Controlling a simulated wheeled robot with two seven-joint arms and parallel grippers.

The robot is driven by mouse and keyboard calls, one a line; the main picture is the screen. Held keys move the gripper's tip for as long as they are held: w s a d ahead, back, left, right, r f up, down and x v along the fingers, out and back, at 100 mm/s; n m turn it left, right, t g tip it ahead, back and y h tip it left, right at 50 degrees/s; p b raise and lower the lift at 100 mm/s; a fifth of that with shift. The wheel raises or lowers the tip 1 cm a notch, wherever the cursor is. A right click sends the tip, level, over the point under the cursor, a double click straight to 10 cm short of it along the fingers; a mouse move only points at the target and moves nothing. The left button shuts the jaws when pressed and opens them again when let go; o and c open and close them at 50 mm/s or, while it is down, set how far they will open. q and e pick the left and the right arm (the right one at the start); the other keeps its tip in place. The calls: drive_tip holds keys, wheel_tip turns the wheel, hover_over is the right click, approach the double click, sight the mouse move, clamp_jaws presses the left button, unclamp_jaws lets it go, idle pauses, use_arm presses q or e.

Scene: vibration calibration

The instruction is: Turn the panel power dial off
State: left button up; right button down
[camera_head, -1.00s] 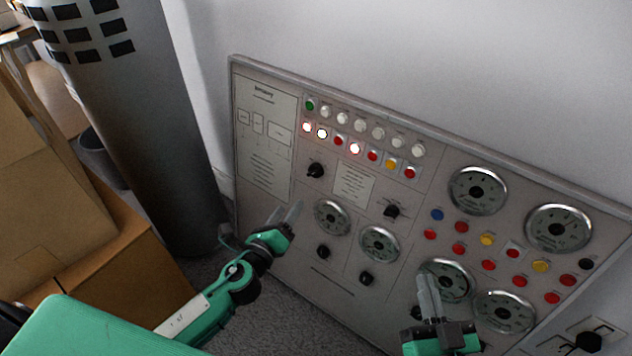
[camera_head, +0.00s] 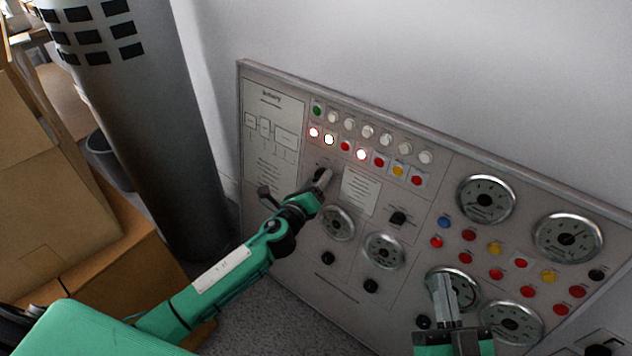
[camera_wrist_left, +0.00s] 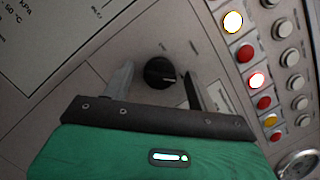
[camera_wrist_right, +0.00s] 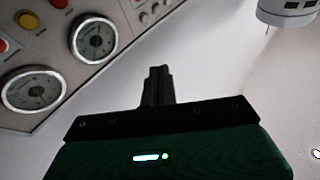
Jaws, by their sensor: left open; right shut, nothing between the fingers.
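The grey control panel (camera_head: 268,180) leans by the wall and carries several dials, lamps and gauges. A black dial (camera_wrist_left: 160,73) sits between the two open fingers of my left gripper (camera_wrist_left: 157,88) in the left wrist view, with clear space on both sides of it. In the head view my left gripper (camera_head: 322,182) is at the upper left dial, below the lit lamps, and mostly hides it. I cannot tell how deep the fingers reach around the dial. My right gripper (camera_head: 444,290) is shut and empty in front of the lower gauges; it also shows in the right wrist view (camera_wrist_right: 158,72).
Other black knobs (camera_head: 397,218) and round gauges (camera_head: 384,251) stand out from the panel. Lamps (camera_head: 361,154) run in rows above the dial. Cardboard boxes (camera_head: 130,245) and a grey column (camera_head: 165,130) stand at the left.

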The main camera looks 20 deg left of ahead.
drive_tip(key=shift+w+r, duration=0.1)
drive_tip(key=shift+r, duration=0.3)
